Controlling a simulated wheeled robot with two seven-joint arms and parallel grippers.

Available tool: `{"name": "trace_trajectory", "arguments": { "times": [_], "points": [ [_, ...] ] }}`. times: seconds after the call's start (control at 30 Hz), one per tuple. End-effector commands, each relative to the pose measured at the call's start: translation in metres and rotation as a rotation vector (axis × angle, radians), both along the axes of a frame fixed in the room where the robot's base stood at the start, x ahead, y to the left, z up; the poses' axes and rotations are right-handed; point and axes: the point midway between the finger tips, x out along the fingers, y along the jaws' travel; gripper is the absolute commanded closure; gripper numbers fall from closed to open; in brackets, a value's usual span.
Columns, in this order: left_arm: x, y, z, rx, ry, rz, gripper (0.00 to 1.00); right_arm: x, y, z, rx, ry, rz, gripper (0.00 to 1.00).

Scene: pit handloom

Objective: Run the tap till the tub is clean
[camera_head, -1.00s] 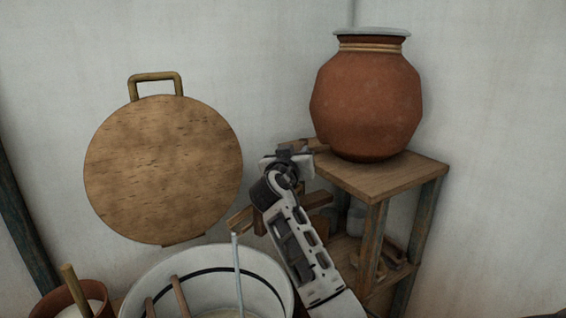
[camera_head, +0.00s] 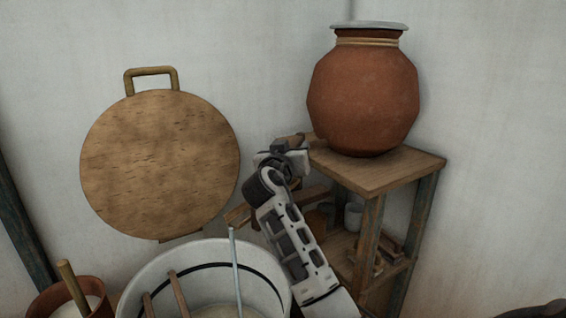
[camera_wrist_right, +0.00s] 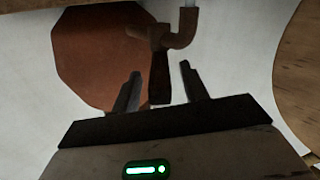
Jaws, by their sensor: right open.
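The clay pot (camera_head: 364,100) stands on a wooden stand and also fills the left of the right wrist view (camera_wrist_right: 95,50). Its brown tap (camera_wrist_right: 183,32) has a bent spout, with a pale stream at the end. My right gripper (camera_wrist_right: 160,84) is open, its fingers apart on either side of the tap's dark handle (camera_wrist_right: 158,82); I cannot tell whether they touch it. In the head view my right gripper (camera_head: 283,152) is beside the pot's base. The left gripper is out of view.
Two wooden sticks (camera_head: 178,293) lean in the tub. A round wooden board (camera_head: 160,165) is behind it. A small clay pot (camera_head: 98,286) with a stick stands at the left. The stand's lower shelf (camera_head: 345,245) holds small items.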

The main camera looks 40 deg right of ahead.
Motion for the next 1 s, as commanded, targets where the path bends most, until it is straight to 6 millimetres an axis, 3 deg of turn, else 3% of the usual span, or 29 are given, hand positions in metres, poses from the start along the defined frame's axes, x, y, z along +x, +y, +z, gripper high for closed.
{"name": "trace_trajectory", "arguments": {
  "times": [0.4, 0.6, 1.0],
  "points": [
    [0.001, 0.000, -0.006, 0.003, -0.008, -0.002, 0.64, -0.058, 0.076, -0.003, 0.006, 0.000, 0.003, 0.56],
    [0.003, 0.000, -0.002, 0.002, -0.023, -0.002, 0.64, -0.080, 0.105, -0.002, 0.004, 0.000, 0.001, 0.56],
    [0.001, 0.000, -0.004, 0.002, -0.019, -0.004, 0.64, -0.091, 0.119, 0.000, 0.001, 0.002, 0.000, 0.56]
  ]
}}
